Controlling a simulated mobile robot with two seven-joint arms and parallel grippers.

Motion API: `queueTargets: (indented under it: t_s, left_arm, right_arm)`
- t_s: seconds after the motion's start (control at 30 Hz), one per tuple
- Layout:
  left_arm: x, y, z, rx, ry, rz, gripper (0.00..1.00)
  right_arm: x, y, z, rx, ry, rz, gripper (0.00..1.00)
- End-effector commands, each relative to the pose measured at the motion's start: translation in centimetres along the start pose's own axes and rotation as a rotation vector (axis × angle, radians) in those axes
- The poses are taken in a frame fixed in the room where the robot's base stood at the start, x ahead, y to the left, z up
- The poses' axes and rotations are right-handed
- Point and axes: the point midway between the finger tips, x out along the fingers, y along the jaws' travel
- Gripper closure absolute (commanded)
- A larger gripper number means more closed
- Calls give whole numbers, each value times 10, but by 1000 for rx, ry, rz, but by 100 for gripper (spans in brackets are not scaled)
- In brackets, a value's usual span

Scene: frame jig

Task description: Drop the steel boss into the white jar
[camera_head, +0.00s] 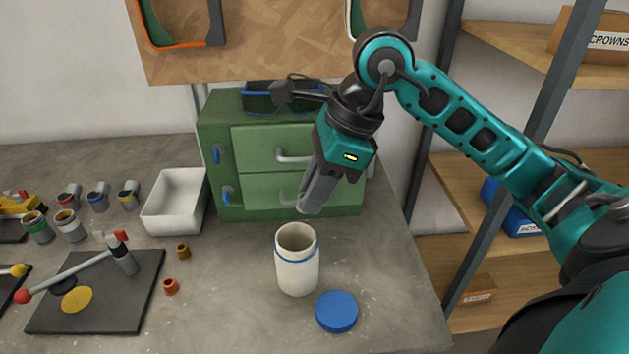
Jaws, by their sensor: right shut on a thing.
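The white jar (297,273) stands upright and open on the grey bench, with a blue band below its rim. Its blue lid (336,312) lies flat beside it at the front right. My right gripper (309,208) points down above and slightly behind the jar's mouth, apart from it. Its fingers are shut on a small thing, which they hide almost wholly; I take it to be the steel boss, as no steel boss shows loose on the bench. My left gripper is not in view.
A copper bushing (171,287) and a brass bushing (183,251) sit left of the jar. A white bin (175,201) and a green drawer cabinet (222,150) stand behind. A dark plate (130,312) with a lever tool is at left. Shelves (520,55) stand right.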

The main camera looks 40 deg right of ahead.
Motion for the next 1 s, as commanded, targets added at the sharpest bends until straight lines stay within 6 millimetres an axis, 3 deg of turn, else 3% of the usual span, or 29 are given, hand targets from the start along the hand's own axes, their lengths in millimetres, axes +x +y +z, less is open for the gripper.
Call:
queueTargets:
  t_s: [0.33, 0.37, 0.63, 1.0]
  left_arm:
    - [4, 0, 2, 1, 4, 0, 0]
    - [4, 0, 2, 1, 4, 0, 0]
    - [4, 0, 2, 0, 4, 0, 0]
    - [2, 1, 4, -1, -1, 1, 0]
  right_arm:
    - [6, 0, -3, 0, 0, 0, 100]
    - [6, 0, -3, 0, 0, 0, 76]
    - [6, 0, -3, 0, 0, 0, 50]
    - [-1, -1, -2, 0, 0, -2, 48]
